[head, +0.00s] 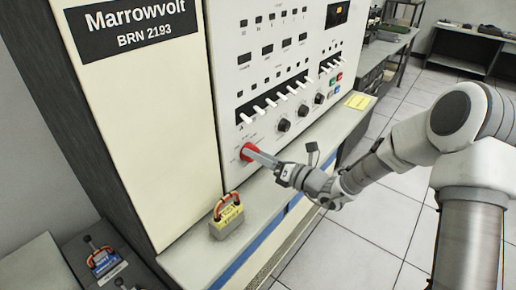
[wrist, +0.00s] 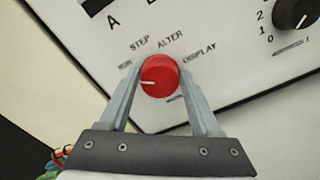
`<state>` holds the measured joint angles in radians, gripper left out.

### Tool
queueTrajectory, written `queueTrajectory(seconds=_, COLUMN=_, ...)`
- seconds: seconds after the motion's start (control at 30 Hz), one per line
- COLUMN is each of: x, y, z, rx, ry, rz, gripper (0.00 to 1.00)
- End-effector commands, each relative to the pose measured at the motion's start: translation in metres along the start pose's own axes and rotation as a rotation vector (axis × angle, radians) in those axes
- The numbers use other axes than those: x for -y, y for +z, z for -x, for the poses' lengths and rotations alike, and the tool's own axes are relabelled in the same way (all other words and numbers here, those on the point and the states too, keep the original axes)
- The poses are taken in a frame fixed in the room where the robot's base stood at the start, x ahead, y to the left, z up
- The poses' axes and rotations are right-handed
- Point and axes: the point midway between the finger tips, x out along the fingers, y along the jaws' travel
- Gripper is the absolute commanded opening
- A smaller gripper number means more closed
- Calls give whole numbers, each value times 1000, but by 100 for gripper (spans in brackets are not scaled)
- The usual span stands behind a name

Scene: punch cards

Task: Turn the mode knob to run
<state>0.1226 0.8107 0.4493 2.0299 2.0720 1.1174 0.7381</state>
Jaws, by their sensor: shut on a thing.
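The mode knob is a round red knob (head: 247,152) low on the left of the white control panel. In the wrist view the red knob (wrist: 160,73) has a white pointer line directed left and slightly down. STEP, ALTER and DISPLAY are printed around its upper side. A small label at the upper left, beside the left finger, is too blurred to read, and another below right is partly hidden. My gripper (wrist: 159,77) has one finger on each side of the knob and is shut on it. In the head view my gripper (head: 255,155) reaches it from the right.
A row of white toggle switches (head: 273,101) runs above the knob, with black dials (head: 284,125) to its right. Open tiled floor (head: 350,240) lies in front.

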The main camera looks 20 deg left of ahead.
Motion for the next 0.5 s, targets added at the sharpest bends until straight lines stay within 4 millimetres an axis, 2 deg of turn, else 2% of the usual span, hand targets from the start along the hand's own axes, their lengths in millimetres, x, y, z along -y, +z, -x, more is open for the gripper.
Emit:
queueTrajectory(seconds=0.2, x=0, y=2, z=0, rx=2, ry=0, rz=-114, gripper=9)
queueTrajectory(seconds=0.5, x=1, y=1, z=0, rx=1, ry=-1, rz=-181, gripper=9)
